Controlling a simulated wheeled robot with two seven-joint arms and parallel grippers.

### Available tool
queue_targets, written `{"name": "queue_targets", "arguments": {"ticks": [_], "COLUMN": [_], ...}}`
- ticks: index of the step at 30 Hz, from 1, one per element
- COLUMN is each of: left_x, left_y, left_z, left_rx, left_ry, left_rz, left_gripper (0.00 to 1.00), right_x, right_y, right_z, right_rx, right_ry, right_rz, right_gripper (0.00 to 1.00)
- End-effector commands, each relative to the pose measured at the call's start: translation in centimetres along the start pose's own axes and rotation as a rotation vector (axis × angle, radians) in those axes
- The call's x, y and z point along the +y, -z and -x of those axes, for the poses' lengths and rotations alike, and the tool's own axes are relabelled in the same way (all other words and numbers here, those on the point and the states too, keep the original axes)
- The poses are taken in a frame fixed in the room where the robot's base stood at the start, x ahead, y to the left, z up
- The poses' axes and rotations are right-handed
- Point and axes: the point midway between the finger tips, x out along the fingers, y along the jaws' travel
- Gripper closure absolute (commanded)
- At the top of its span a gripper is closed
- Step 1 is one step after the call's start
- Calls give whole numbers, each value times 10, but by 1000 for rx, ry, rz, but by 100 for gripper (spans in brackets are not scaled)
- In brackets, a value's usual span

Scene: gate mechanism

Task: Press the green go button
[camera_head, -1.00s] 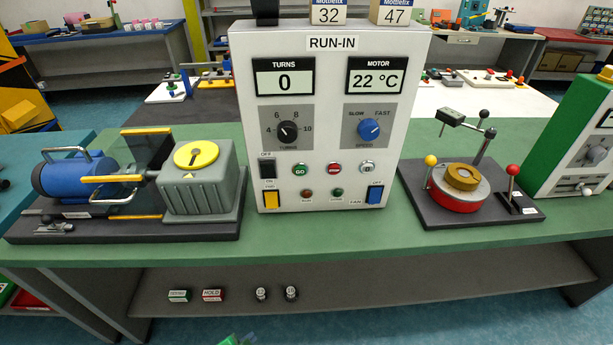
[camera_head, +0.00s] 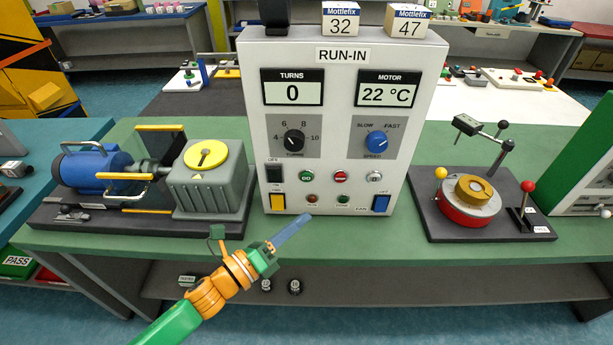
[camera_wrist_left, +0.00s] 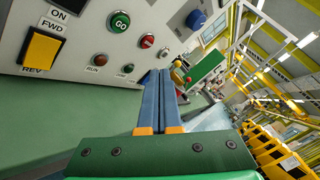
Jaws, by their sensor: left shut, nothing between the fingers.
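The green go button (camera_head: 306,176) is a small round button on the front of the white RUN-IN panel (camera_head: 342,135), left of a red button. In the left wrist view the go button (camera_wrist_left: 120,22) is at the upper left, marked GO. My left gripper (camera_head: 306,217) is in front of the panel's lower edge, below the go button and apart from it. Its blue fingers are shut together with nothing between them, and they show side by side in the left wrist view (camera_wrist_left: 160,75). My right gripper is not in view.
A motor rig (camera_head: 95,171) stands left and a turntable device (camera_head: 467,200) right. The green bench front is clear.

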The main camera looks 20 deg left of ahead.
Motion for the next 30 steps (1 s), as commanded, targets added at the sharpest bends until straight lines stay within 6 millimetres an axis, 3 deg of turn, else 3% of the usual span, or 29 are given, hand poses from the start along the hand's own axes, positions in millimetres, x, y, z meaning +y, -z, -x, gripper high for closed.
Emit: {"name": "queue_targets", "arguments": {"ticks": [13, 30], "left_x": [3, 40], "left_y": [-2, -40], "left_z": [-5, -58], "left_rx": [5, 3], "left_ry": [15, 14], "left_rz": [-19, -18], "left_gripper": [100, 100], "right_x": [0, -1], "right_y": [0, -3], "right_z": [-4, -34], "right_rx": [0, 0], "right_ry": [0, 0], "right_rz": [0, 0], "right_gripper": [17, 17]}}
